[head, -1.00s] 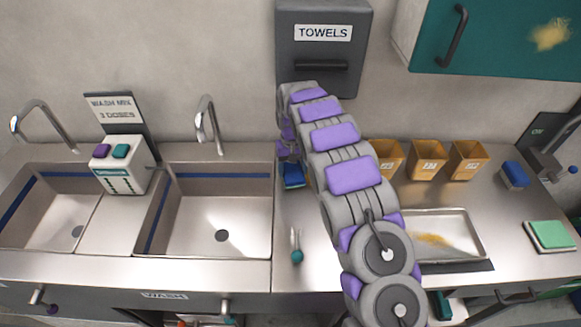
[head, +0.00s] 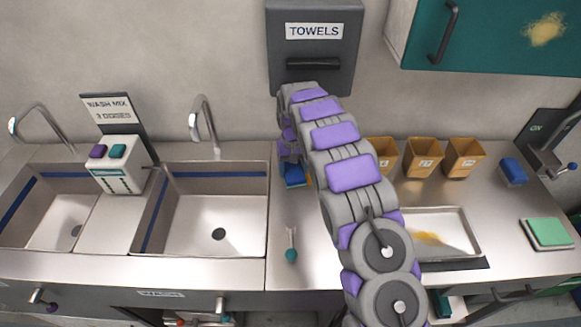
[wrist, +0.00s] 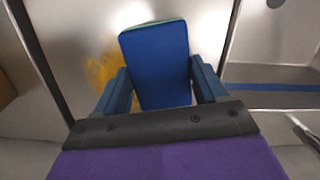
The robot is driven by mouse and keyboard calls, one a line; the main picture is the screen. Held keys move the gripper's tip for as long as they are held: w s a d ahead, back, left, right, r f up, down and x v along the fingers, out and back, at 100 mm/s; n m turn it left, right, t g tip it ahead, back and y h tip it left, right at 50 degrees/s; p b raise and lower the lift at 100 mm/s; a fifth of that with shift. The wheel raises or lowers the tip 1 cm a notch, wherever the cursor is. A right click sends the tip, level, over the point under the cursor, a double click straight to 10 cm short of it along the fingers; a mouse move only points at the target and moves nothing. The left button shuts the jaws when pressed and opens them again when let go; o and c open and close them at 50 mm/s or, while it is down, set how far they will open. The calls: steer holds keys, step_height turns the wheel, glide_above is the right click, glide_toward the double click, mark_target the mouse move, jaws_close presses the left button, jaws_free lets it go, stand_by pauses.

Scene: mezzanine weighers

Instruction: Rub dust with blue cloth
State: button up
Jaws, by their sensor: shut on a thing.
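My gripper (wrist: 162,92) is shut on the blue cloth (wrist: 160,62), a flat, block-like blue piece with a thin green far edge. In the head view a blue patch (head: 293,175) shows at the end of my arm, low over the counter between the right sink and the bins. A yellow dust patch (wrist: 103,75) lies on the metal surface left of the cloth in the wrist view. In the head view my arm hides most of that spot. I cannot tell whether the cloth touches the surface.
Yellow smears also mark the tray (head: 466,232) and the teal cabinet door (head: 490,42). Tan bins (head: 424,158) stand behind the tray. A blue block (head: 513,172) and green pad (head: 547,232) lie right. A towel dispenser (head: 314,72) hangs above; the right sink (head: 205,215) is left.

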steer(key=shift+f, duration=0.15)
steer(key=shift+a+f, duration=0.35)
steer(key=shift+a, duration=0.4)
steer(key=shift+d+r+p, duration=0.2)
steer(key=shift+d+p, duration=0.25)
steer(key=shift+d, duration=1.65)
steer(key=shift+d+f+p, duration=0.15)
steer(key=shift+d+p, duration=0.1)
steer(key=shift+d, duration=0.85)
steer(key=shift+d+f+p, duration=0.1)
steer(key=shift+d+p, duration=0.15)
steer(key=shift+d, duration=0.85)
steer(key=shift+d+p, duration=0.4)
steer(key=shift+d, duration=1.45)
steer(key=shift+w+a+p, duration=0.15)
steer(key=shift+w+p, duration=0.05)
steer(key=shift+w, duration=0.5)
steer(key=shift+w+a+p, duration=0.1)
steer(key=shift+w+p, duration=0.05)
steer(key=shift+w, duration=0.5)
steer(key=shift+a+r, duration=0.1)
steer(key=shift+a, duration=0.05)
